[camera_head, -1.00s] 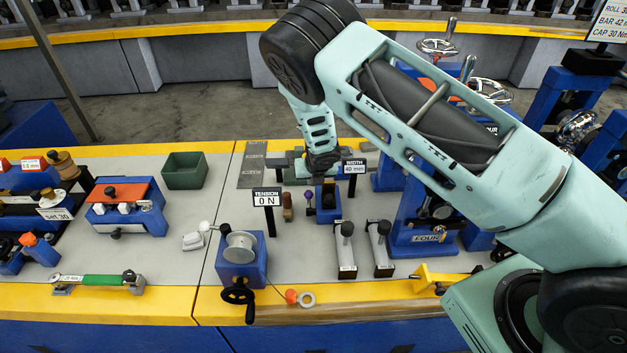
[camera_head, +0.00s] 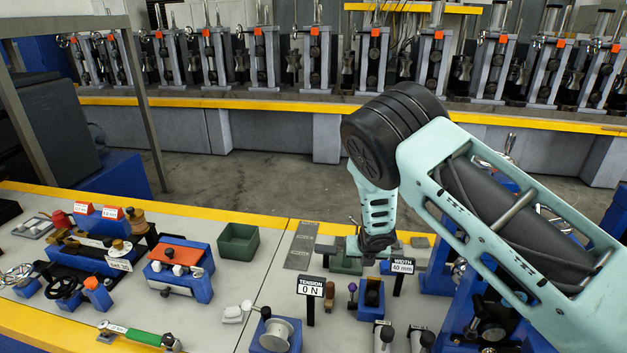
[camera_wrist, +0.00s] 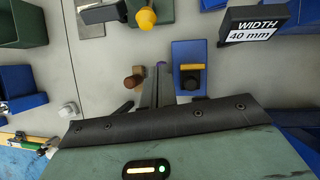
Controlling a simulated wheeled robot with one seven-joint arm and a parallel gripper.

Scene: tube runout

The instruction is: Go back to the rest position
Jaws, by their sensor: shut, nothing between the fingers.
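My gripper hangs over the grey bench top at the end of my pale green arm, above the area behind the TENSION and WIDTH signs. In the wrist view my gripper (camera_wrist: 156,88) has its two fingers close together and holds nothing. A small blue block with a black knob (camera_wrist: 190,80) is just right of the fingers, and a brown peg (camera_wrist: 134,81) is just left of them. In the head view the fingertips are hidden behind the wrist.
The WIDTH 40 mm sign (camera_head: 402,267) stands right of the wrist, and the TENSION 0 N sign (camera_head: 311,287) stands in front. A green bin (camera_head: 238,243) is at the left. A blue spool stand (camera_head: 276,335) is at the front. Open floor lies behind the bench.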

